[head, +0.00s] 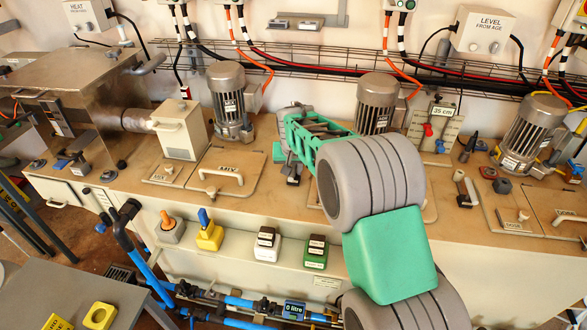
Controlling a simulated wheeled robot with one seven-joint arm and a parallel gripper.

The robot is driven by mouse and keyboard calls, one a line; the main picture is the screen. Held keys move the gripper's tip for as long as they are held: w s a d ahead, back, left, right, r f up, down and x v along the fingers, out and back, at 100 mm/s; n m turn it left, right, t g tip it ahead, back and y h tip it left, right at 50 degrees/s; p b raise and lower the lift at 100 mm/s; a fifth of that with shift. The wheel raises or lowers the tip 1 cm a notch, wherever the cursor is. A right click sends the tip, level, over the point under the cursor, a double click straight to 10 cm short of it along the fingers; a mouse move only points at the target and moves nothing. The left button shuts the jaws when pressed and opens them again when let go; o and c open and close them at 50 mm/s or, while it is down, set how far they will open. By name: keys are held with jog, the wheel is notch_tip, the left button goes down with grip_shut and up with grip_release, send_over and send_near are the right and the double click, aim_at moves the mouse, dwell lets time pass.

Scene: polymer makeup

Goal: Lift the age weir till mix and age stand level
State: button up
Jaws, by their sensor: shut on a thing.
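My gripper (292,138) is at the end of the green and grey arm, over the middle of the tank deck. It is shut on what appears to be the age weir (293,172), a small dark piece low beside the jaws. The fingertips and most of the weir are hidden, so its height cannot be told. The mix lid (222,172), tan with a white handle, lies flat on the deck to the left. The age section, right of the gripper, is mostly covered by my arm. No liquid level in either is visible.
Grey motors (229,100) and (376,103) stand behind the gripper, with another (532,135) at right.

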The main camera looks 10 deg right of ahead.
jog(key=shift+a, duration=0.1)
grip_shut()
jog(key=shift+a, duration=0.1)
dwell(0.6)
jog(key=shift+r, duration=0.1)
jog(key=shift+w+r, duration=0.1)
jog(key=shift+r, duration=0.3)
notch_tip(320, 180, up, 9)
jog(key=p, duration=0.3)
jog(key=shift+f+p, duration=0.2)
jog(key=shift+p, duration=0.1)
jog(key=o, duration=0.6)
grip_release()
jog(key=shift+a, duration=0.1)
jog(key=shift+o, duration=0.7)
jog(key=shift+d+f, duration=0.2)
